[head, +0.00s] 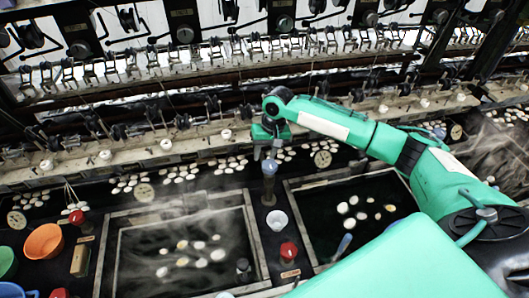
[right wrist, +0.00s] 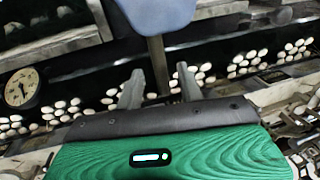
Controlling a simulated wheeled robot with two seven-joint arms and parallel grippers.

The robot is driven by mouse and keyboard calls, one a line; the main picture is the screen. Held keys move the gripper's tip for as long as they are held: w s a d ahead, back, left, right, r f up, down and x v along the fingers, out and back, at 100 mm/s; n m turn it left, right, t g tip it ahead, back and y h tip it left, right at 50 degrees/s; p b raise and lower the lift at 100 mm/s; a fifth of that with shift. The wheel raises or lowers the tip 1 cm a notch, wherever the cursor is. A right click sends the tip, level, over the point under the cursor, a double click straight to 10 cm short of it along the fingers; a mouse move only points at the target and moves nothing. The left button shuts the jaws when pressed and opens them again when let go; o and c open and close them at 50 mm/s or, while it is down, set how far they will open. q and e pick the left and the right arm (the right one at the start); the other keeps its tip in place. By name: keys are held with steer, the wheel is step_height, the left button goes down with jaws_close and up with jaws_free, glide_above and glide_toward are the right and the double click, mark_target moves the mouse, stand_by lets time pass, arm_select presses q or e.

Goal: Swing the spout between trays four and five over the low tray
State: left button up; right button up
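My right gripper (head: 268,153) points down just above the blue knob of a spout (head: 269,168) that stands on the dark strip between two trays. In the right wrist view the two fingers of my right gripper (right wrist: 159,72) are apart. The spout's blue knob (right wrist: 155,14) and its thin post show beyond them, the post lined up with the gap. I see no contact. The left tray (head: 108,262) and the right tray (head: 296,212) hold dark water with pale cocoons. I cannot tell which tray is low. My left gripper is not in view.
A white cup (head: 277,220) and a red knob (head: 289,250) stand below the spout on the same strip. Orange (head: 44,241) and green (head: 6,263) bowls are at the far left. Cocoon piles and round dials (head: 144,192) line the ledge behind. Steam blurs the left tray.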

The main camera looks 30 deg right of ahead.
steer(key=shift+a+f, duration=0.1)
steer(key=shift+f, duration=0.5)
jaws_close()
